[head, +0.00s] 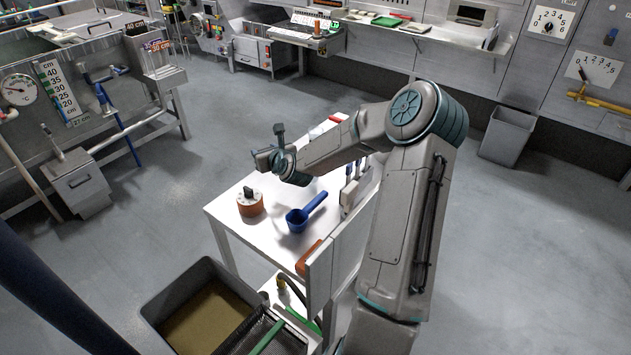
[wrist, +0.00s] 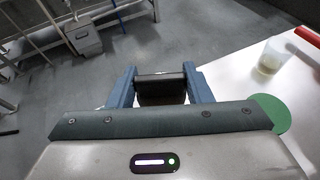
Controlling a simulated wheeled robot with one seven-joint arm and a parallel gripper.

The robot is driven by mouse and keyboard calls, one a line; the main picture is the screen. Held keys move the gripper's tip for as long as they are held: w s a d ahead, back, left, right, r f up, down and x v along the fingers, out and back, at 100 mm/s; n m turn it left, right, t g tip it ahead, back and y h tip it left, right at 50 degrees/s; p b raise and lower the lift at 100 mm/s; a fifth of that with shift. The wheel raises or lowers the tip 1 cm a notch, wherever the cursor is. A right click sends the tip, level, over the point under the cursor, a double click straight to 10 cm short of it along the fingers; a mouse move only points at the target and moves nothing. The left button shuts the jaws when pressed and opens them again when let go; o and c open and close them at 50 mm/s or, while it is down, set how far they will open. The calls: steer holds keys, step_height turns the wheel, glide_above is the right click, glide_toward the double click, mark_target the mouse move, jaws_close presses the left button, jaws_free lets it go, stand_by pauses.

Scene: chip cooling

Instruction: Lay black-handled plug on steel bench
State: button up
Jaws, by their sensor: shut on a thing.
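My gripper (head: 264,157) is above the left part of the white-topped table. In the wrist view my gripper (wrist: 159,78) has its two blue fingers on either side of a black bar (wrist: 160,79). The bar looks like the handle of the black-handled plug, with a dark brownish part below it. The rest is hidden by the gripper body, and the head view does not show it clearly. A grey steel bench (head: 60,62) with gauges and rails stands at the far left, apart from my gripper.
On the white table (head: 225,212) stand an orange-brown cylinder with a black knob (head: 250,205) and a blue scoop (head: 305,214). A cup (wrist: 274,57) and a green disc (wrist: 270,113) show in the wrist view. A grey basin (head: 165,297) is in front. Floor is clear between table and bench.

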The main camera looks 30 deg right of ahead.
steer(key=d+f, duration=0.1)
steer(key=f, duration=0.2)
steer(key=w+d+f, duration=0.1)
steer(key=f, duration=0.5)
steer(key=shift+w+d+f, duration=0.15)
steer(key=shift+w+d, duration=0.25)
steer(key=shift+f+b, duration=0.1)
steer(key=shift+b, duration=0.2)
steer(key=shift+f, duration=0.15)
steer(key=o, duration=1)
steer(key=shift+o, duration=0.2)
